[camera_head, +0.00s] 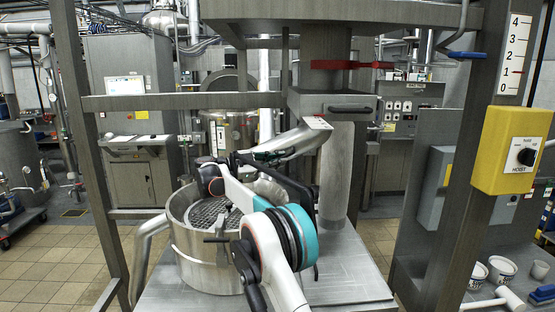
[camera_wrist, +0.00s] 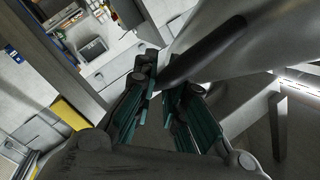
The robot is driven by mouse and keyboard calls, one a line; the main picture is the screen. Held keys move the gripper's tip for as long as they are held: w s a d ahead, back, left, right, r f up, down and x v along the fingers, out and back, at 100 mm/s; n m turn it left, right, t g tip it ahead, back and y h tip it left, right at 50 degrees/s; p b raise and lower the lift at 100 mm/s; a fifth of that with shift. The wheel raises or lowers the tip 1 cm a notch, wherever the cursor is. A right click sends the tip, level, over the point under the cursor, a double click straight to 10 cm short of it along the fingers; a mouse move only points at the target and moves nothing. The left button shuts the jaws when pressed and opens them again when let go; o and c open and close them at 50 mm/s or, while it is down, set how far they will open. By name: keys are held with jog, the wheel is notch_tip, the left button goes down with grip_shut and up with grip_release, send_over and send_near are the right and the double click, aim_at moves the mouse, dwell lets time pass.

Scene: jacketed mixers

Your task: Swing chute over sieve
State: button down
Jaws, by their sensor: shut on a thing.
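The chute (camera_head: 298,143) is a grey metal tube that slopes down and left from under a metal box. Its lower end lies near the back right of the sieve, partly hidden by my arm; I cannot tell how far it overlaps the rim. The sieve (camera_head: 192,243) is a round steel drum with a dark mesh top on the metal table. In the wrist view, my gripper (camera_wrist: 162,88) is shut on the black chute handle (camera_wrist: 208,48), and the chute's smooth grey wall (camera_wrist: 235,25) fills the upper right.
A vertical grey column (camera_head: 336,180) stands right of the chute. Frame posts and a crossbar (camera_head: 185,101) surround the sieve. A red lever (camera_head: 345,65) sits above the box. A yellow hoist control box (camera_head: 511,150) hangs at right. The table (camera_head: 345,270) is bare at front right.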

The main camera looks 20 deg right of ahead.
jog(key=shift+w+g, duration=0.25)
jog(key=shift+g, duration=0.05)
jog(key=shift+r, duration=0.1)
jog(key=c, duration=1.7)
grip_release()
jog(key=shift+o, duration=0.2)
jog(key=shift+w, duration=0.15)
jog(key=a, duration=1.2)
jog(key=shift+s, duration=0.3)
